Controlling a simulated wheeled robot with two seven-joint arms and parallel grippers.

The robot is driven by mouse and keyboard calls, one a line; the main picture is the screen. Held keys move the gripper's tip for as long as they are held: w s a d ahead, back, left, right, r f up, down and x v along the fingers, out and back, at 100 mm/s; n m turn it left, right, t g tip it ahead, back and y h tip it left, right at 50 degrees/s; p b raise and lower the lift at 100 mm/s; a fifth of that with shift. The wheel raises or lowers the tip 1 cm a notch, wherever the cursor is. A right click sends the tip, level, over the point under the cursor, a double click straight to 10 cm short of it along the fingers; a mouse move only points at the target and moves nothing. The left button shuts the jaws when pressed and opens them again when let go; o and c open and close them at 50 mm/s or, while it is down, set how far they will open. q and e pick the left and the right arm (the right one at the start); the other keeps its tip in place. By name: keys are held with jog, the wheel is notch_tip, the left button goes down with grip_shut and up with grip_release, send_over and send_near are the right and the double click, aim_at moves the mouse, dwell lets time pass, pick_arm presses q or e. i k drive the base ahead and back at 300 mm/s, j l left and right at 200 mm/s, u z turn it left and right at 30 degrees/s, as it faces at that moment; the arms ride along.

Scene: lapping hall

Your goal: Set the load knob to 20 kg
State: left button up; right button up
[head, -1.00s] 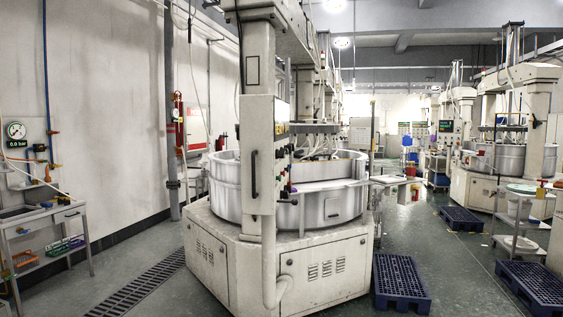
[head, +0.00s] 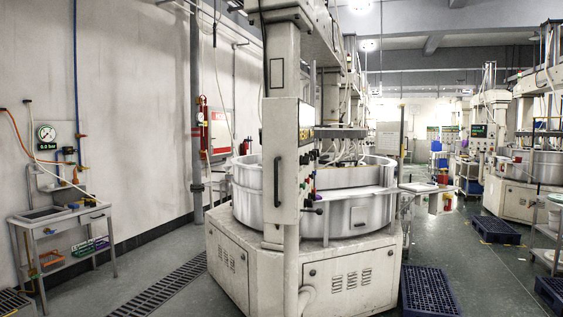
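The lapping machine (head: 345,275) stands in the middle of the head view, with a round metal tub on a cream base. Its upright control panel (head: 287,160) faces partly to the right, so I see its controls at a steep angle. Several small coloured knobs and buttons (head: 308,182) line the panel's right side. I cannot tell which of them is the load knob, and no kg marking is readable. Neither of my grippers is in view.
A sink bench (head: 60,222) stands at the left wall under a pressure gauge (head: 46,133) reading 0.0 bar. Blue pallets (head: 430,291) lie on the floor right of the machine. A floor grate (head: 165,288) runs along its left. More machines (head: 515,190) stand at right.

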aim_at(304, 160)
jog(key=i+l+u, duration=0.35)
jog(key=l+u, duration=0.15)
jog(key=i+l+u, duration=0.25)
jog(key=l, duration=0.2)
jog(key=k, duration=0.1)
